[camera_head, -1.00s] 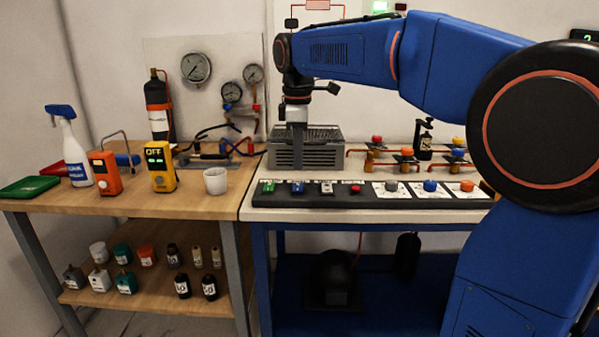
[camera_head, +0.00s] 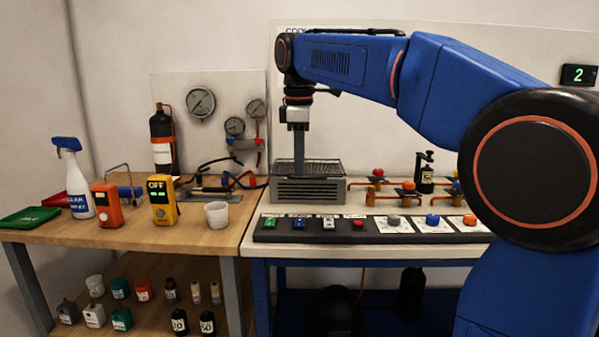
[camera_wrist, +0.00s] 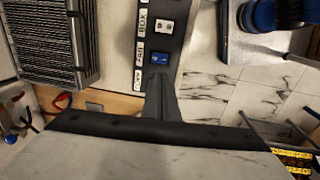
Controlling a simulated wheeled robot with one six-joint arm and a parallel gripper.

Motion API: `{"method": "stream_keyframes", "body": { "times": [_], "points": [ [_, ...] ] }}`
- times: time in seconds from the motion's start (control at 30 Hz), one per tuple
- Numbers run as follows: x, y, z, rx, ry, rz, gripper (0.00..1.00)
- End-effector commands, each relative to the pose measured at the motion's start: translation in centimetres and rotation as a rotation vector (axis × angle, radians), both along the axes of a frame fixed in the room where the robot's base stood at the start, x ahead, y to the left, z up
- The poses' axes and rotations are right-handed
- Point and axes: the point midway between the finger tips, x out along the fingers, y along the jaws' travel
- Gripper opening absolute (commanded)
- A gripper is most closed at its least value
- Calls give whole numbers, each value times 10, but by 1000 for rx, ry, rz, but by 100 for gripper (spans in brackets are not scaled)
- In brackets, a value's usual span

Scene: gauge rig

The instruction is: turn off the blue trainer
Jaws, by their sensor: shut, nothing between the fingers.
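My gripper (camera_head: 299,172) is shut and empty, pointing down in front of the grey ribbed box. In the wrist view my fingers (camera_wrist: 160,82) hide the strip below the blue switch.
A red button (camera_head: 358,224) and grey, blue and orange knobs (camera_head: 433,220) continue along the strip. The grey ribbed box (camera_head: 308,190) stands behind it, with valves (camera_head: 408,190) to the right. The wooden table (camera_head: 130,234) at left holds detectors and a white cup (camera_head: 216,214).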

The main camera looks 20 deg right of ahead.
Motion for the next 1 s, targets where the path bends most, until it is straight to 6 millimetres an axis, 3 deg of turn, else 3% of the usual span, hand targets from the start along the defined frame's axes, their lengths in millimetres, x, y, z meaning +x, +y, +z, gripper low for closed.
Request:
{"method": "stream_keyframes", "body": {
  "times": [0.17,0.57,1.0],
  "points": [
    [13,1,2,-1,-2,0,0],
    [14,0,-6,-1,-2,0,0],
    [21,-2,-77,-1,0,0,0]
  ]
}}
